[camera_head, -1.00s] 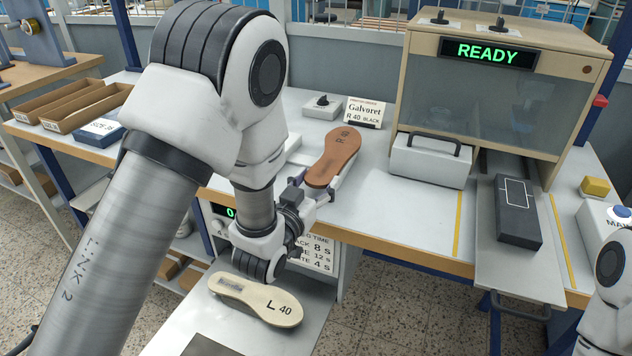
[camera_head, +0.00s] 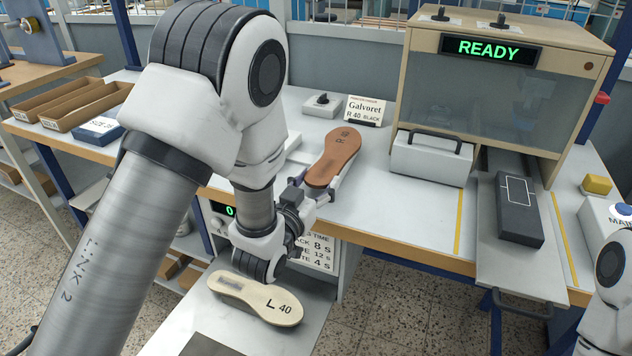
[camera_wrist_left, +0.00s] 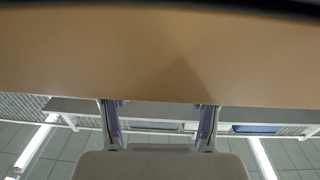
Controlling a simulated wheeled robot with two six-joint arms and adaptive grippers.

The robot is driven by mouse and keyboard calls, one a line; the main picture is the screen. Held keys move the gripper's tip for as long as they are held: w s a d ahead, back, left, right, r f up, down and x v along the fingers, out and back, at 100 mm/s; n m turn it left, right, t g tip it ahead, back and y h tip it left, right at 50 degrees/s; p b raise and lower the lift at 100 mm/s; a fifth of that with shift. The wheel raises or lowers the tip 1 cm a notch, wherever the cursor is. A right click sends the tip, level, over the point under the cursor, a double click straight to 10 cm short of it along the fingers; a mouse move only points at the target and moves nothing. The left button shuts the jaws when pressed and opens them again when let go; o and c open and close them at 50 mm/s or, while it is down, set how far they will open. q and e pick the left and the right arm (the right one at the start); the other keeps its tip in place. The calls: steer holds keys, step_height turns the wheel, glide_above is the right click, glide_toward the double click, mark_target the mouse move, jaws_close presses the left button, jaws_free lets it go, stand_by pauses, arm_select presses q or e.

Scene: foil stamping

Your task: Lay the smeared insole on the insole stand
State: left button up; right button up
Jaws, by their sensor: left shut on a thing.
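A brown insole marked R 40 (camera_head: 338,150), with a darker patch near its heel, is over the left part of the bench. My left gripper (camera_head: 313,191) is shut on its near end. In the left wrist view the insole (camera_wrist_left: 160,55) fills the top as a wide tan band, with the fingers (camera_wrist_left: 160,104) at its lower edge. A pale strip shows along the insole's right edge; I cannot tell whether it is a stand or whether the insole touches it. A cream insole marked L 40 (camera_head: 258,298), with a grey smudged patch, lies on the lower surface. My right gripper is out of view.
A Galvoret R 40 BLACK sign (camera_head: 365,111) and a small grey box (camera_head: 322,106) stand behind the insole. The press cabinet (camera_head: 560,105) reads READY, with a grey handled box (camera_head: 432,160) before it and a dark block (camera_head: 518,225) on its slide. The bench between is clear.

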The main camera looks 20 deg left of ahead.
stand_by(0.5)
arm_select(q)
steer(key=o, duration=1.2)
steer(key=shift+o, duration=0.2)
step_height(320, 180, up, 10)
